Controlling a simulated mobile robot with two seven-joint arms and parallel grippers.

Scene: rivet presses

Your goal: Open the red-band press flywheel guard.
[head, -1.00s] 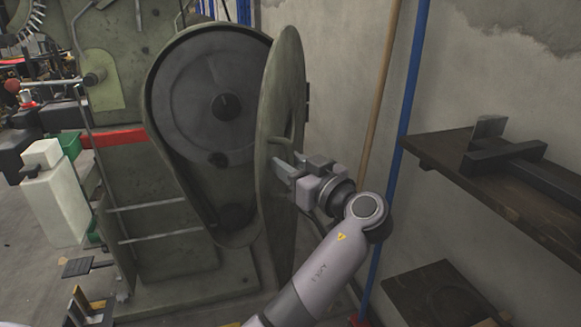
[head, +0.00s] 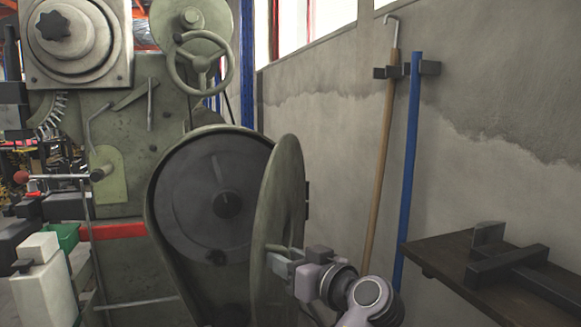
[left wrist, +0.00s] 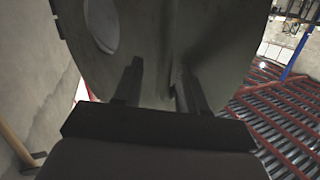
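The red-band press (head: 110,165) stands at left, with a red stripe (head: 118,231) across its body. Its flywheel guard (head: 277,205), a green-grey cover, stands swung out on the right side, seen nearly edge-on. The dark flywheel (head: 215,195) shows in the housing. My left gripper (head: 279,263) is at the guard's outer face, by its bar handle (head: 284,248). In the left wrist view the two fingers (left wrist: 158,88) stand apart in front of the guard (left wrist: 150,30), with no clear grip on anything. My right gripper is not in view.
A dark wooden shelf (head: 440,250) with a black metal piece (head: 510,262) juts from the wall at right. A wooden pole (head: 380,150) and a blue pole (head: 408,170) stand against the wall behind the gripper. A handwheel (head: 200,63) sits above the flywheel.

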